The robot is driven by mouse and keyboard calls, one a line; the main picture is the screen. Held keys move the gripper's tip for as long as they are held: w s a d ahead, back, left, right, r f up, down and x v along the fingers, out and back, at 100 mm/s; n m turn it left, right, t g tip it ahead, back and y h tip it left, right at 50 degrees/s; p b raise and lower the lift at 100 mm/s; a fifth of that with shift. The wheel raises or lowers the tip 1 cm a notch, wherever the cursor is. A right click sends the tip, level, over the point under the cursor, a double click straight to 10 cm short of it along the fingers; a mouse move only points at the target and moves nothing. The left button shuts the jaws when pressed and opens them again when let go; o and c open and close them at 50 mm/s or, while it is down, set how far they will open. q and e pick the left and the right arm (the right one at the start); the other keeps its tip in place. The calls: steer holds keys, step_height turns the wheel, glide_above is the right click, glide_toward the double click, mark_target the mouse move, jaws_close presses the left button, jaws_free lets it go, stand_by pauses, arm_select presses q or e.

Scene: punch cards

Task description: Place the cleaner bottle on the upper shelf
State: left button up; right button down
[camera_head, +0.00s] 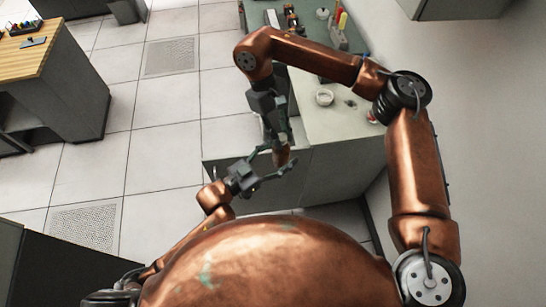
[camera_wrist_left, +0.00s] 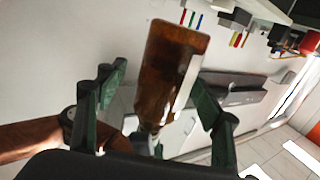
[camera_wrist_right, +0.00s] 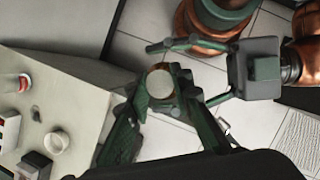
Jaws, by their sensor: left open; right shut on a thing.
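The brown bottle (camera_head: 282,157) is in my right gripper (camera_head: 276,143), over the floor beside the counter. In the left wrist view the bottle (camera_wrist_left: 168,70) shows amber with a pale label, its narrow end toward the camera's lower edge. In the right wrist view its pale round end (camera_wrist_right: 160,82) faces the camera between the right fingers (camera_wrist_right: 162,100). My left gripper (camera_head: 277,160) is open, its fingers on either side of the bottle; in the left wrist view they (camera_wrist_left: 160,88) stand apart from it. I cannot make out the upper shelf surely.
The pale counter (camera_head: 335,125) holds a white cup (camera_head: 324,97) and several small items. A grey cabinet (camera_head: 460,8) hangs at the top right. A wood-topped desk (camera_head: 40,45) stands at the far left. Tiled floor lies open between desk and counter.

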arm_select(q)
steer(key=shift+w+d, duration=0.1)
steer(key=shift+d, duration=0.1)
steer(key=shift+c, duration=0.7)
steer(key=c, duration=1.3)
jaws_close()
arm_select(e)
steer(key=c, duration=2)
jaws_free()
steer(key=o, duration=0.4)
